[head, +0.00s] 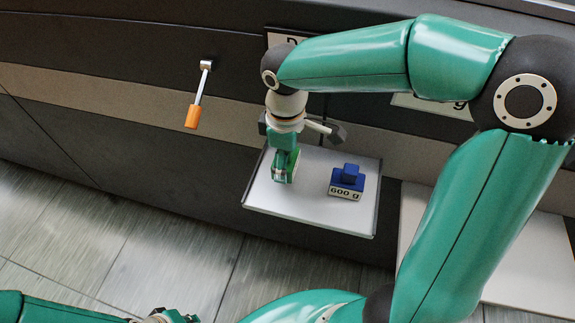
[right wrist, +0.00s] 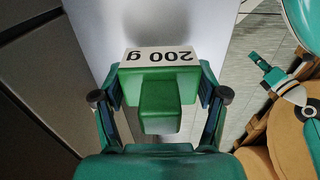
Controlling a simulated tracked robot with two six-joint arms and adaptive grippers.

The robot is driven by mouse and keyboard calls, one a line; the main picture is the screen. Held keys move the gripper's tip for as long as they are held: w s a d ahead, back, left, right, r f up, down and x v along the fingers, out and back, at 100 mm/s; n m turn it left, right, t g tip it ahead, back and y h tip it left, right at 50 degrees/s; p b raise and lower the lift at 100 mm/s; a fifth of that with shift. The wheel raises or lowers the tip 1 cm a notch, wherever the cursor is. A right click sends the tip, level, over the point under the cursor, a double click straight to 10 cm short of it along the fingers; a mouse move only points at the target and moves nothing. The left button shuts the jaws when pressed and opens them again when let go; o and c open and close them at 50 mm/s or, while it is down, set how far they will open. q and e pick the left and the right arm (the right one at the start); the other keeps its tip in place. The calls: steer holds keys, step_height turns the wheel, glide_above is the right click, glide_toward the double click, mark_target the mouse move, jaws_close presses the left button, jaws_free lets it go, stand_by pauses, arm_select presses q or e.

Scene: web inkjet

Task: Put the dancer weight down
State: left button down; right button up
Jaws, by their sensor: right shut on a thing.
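My right gripper (head: 284,160) is shut on a green weight (right wrist: 158,85) with a white "200 g" label, which reads upside down in the right wrist view. In the head view the green weight (head: 281,176) shows low between the fingers, over the left part of a light grey tray (head: 300,212). I cannot tell whether its underside touches the tray. A blue weight (head: 346,180) labelled "600 g" stands on the tray to the right of it. My left gripper (head: 170,316) is at the bottom edge of the head view, partly cut off; its opening is unclear.
An orange-handled lever (head: 193,116) hangs on the dark machine front, left of the tray. A dark-ended rod (head: 335,132) sticks out behind the tray. Another pale surface (head: 530,250) lies at the right. The tray's front strip is bare.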

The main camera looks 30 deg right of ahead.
steer(key=shift+f, duration=1.4)
steer(key=shift+f, duration=0.2)
steer(key=o, duration=1.5)
steer(key=shift+r, duration=0.1)
steer(key=shift+r, duration=0.2)
step_height(320, 180, up, 12)
steer(key=shift+f+p, duration=0.1)
steer(key=shift+p, duration=0.45)
